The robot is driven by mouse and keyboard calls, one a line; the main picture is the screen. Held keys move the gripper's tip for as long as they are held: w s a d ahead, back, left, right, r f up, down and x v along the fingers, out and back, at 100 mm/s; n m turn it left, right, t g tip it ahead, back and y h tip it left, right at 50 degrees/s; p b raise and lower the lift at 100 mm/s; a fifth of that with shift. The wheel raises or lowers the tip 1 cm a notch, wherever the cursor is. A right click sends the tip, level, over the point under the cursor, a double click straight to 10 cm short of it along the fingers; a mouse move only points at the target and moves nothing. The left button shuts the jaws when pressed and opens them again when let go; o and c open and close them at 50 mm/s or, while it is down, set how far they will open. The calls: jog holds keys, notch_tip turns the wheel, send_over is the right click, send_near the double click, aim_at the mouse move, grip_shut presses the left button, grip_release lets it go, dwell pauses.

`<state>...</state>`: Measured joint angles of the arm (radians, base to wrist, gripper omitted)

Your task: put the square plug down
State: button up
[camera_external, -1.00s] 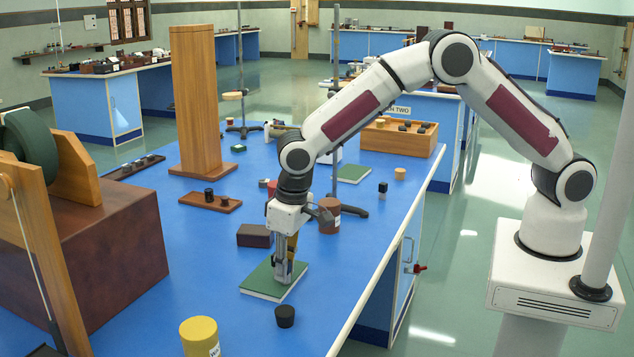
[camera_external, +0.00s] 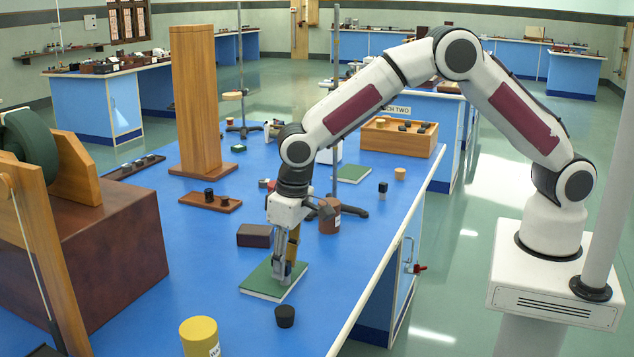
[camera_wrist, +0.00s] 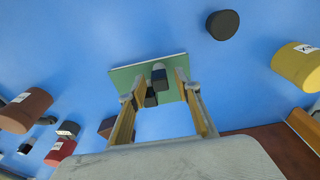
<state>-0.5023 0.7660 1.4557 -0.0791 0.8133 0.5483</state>
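A green book-like pad (camera_external: 262,286) lies flat on the blue bench and also shows in the wrist view (camera_wrist: 122,80). My gripper (camera_external: 283,272) points down over it. In the wrist view my gripper (camera_wrist: 158,92) has its two fingers spread apart. Between them a small dark plug (camera_wrist: 160,80) stands over the pad, with a gap on each side. A second dark piece (camera_wrist: 150,97) shows just below it; I cannot tell whether it is part of the same plug. In the external view the fingers largely hide the plug.
A black round stopper (camera_external: 285,316) stands in front of the pad, with a yellow cylinder (camera_external: 200,337) nearer. A dark box (camera_external: 255,236) and a brown jar (camera_external: 329,216) stand behind. The bench's right edge (camera_external: 372,285) is close.

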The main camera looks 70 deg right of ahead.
aim_at(288, 263)
jog(key=shift+s+r, duration=0.2)
jog(key=shift+r, duration=1.3)
jog(key=shift+s+r, duration=0.2)
jog(key=shift+r, duration=1.3)
jog(key=shift+d+r, duration=0.3)
jog(key=shift+r, duration=0.1)
jog(key=s+d+r+t, duration=0.1)
jog(key=s+d+r, duration=0.5)
jog(key=d+r, duration=0.25)
jog(key=s+d+r+t, duration=0.1)
jog(key=s+d+r, duration=0.5)
jog(key=d+r, duration=0.25)
jog(key=s+d+t, duration=0.1)
jog(key=s+d, duration=0.4)
jog(key=s, duration=0.5)
jog(key=s+d+t, duration=0.1)
jog(key=s+d, duration=0.5)
jog(key=s, duration=0.4)
jog(key=shift+o, duration=0.4)
